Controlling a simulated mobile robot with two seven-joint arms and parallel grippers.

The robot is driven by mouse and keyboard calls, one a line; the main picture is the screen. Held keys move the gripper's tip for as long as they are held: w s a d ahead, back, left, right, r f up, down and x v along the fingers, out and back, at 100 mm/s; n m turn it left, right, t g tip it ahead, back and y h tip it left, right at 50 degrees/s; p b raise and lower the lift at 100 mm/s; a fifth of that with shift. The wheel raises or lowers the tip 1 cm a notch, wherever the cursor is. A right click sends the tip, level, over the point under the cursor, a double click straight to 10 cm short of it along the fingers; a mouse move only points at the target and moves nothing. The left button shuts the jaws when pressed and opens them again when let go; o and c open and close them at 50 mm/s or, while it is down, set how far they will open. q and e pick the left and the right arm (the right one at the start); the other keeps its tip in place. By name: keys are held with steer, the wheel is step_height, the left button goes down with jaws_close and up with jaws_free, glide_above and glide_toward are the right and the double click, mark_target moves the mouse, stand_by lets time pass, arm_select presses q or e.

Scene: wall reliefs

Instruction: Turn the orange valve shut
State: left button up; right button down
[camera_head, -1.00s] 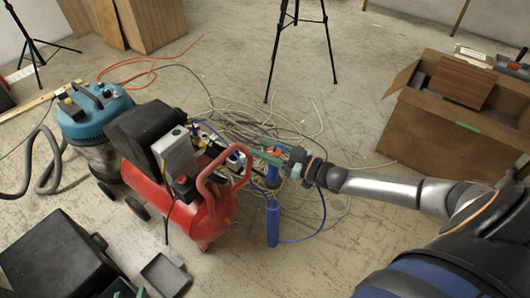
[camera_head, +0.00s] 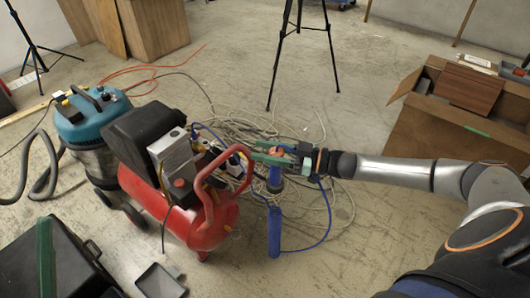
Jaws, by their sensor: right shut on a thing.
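The orange valve (camera_head: 277,154) is a small orange piece near the top of an upright blue fitting (camera_head: 274,180), right of the red compressor (camera_head: 206,222). My right gripper (camera_head: 268,152) comes in from the right with green fingers and is shut on the valve. The fingers and wrist partly hide the valve, so its exact angle is hard to read. A blue cylinder (camera_head: 274,232) stands below the fitting.
A teal vacuum (camera_head: 92,118) stands left of the compressor. Loose pale hose (camera_head: 240,125) lies coiled behind the valve. A tripod (camera_head: 301,55) stands behind, a brown box (camera_head: 435,135) at right. A black case (camera_head: 65,245) and tray (camera_head: 160,281) lie at lower left.

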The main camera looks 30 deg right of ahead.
arm_select(q)
steer(key=shift+s+d+r+m+h, duration=0.1)
steer(key=shift+s+r+m+h, duration=0.3)
steer(key=shift+h, duration=0.1)
arm_select(e)
steer(key=shift+r, duration=0.1)
steer(key=shift+c, duration=1.8)
jaws_free()
arm_select(q)
steer(key=w+f+n+g+y+p, duration=0.1)
steer(key=w+f+n+y, duration=0.1)
steer(key=f, duration=0.3)
steer(key=w+a+f+n+g+y+p, duration=0.1)
steer(key=w+f+n+y, duration=0.2)
steer(key=f+y, duration=0.2)
steer(key=shift+w+f+n+g, duration=0.3)
steer(key=shift+w+f+g, duration=0.1)
arm_select(e)
steer(key=v, duration=1.2)
steer(key=shift+d, duration=0.2)
arm_select(q)
steer(key=shift+a, duration=0.1)
arm_select(e)
steer(key=shift+s, duration=0.1)
